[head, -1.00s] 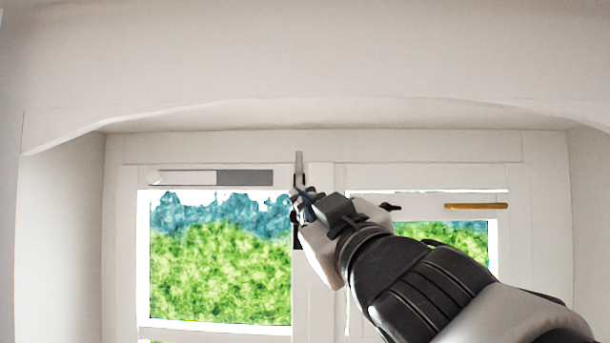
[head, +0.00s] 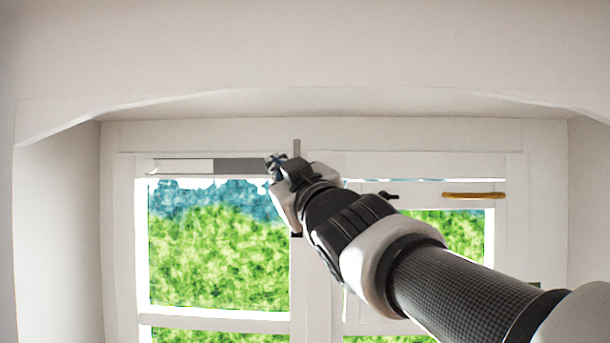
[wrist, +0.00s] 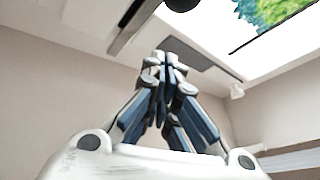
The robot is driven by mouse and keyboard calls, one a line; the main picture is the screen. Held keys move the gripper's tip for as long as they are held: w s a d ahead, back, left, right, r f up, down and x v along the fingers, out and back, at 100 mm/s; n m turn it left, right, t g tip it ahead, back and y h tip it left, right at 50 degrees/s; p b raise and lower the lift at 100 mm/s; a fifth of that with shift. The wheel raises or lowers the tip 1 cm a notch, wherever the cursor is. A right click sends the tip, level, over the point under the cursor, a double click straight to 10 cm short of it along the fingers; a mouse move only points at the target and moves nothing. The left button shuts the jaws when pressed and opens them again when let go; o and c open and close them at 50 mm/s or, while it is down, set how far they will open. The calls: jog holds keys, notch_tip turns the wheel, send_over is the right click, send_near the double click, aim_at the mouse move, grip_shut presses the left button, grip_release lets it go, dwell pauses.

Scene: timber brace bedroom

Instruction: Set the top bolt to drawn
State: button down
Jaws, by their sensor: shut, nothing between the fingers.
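The top bolt is a slim upright grey rod (head: 297,147) at the top of the window's middle post, with its tip over the top frame rail. A small dark piece of it shows lower down (head: 297,235); my gripper and wrist hide the part between. In the wrist view a grey rod (wrist: 135,22), probably this bolt, runs at upper left, with a round black knob (wrist: 182,4) beside it. My gripper (head: 275,160) is shut and empty, just left of the rod in the head view. The wrist view shows its fingertips (wrist: 163,60) together, apart from the knob.
A white and grey strip (head: 240,165) with a round white end runs along the left sash top, behind my fingertips. A dark handle (head: 388,195) and a brass-coloured bar (head: 473,195) are on the right sash. An arched beam (head: 300,95) crosses above the window.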

jog(key=f, duration=0.1)
jog(key=w+d+f, duration=0.1)
jog(key=f, duration=0.1)
jog(key=shift+w+d+f, duration=0.1)
jog(key=shift+w+d, duration=0.05)
jog(key=shift+d, duration=0.05)
notch_tip(320, 180, down, 4)
jog(key=b, duration=0.3)
jog(key=shift+r+b, duration=0.25)
jog(key=shift+b, duration=0.05)
jog(key=shift+r, duration=0.1)
